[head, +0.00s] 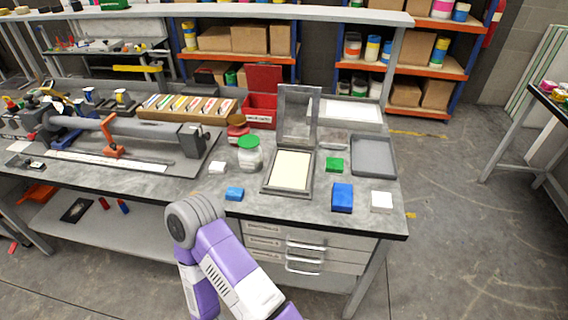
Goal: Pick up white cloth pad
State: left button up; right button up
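A flat white square pad (381,201) lies at the front right of the grey workbench, right of a blue block (342,197). A smaller white piece (217,167) lies left of the green-lidded jar (249,153). I cannot tell for sure which of the two is the cloth pad. Nothing is touching either one. One of my purple and white arms comes up from the bottom edge in front of the bench; no gripper fingers show on it. Neither gripper is in view.
A frame with a raised glass lid (298,115) stands mid-bench. Around it are a small blue block (235,194), a green block (334,165), a grey tray (373,156) and a red bin (261,110). A clamp tool (130,132) fills the left.

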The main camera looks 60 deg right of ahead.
aim_at(215, 168)
jog(key=z, duration=0.3)
jog(key=i, duration=0.8)
jog(key=z, duration=1.55)
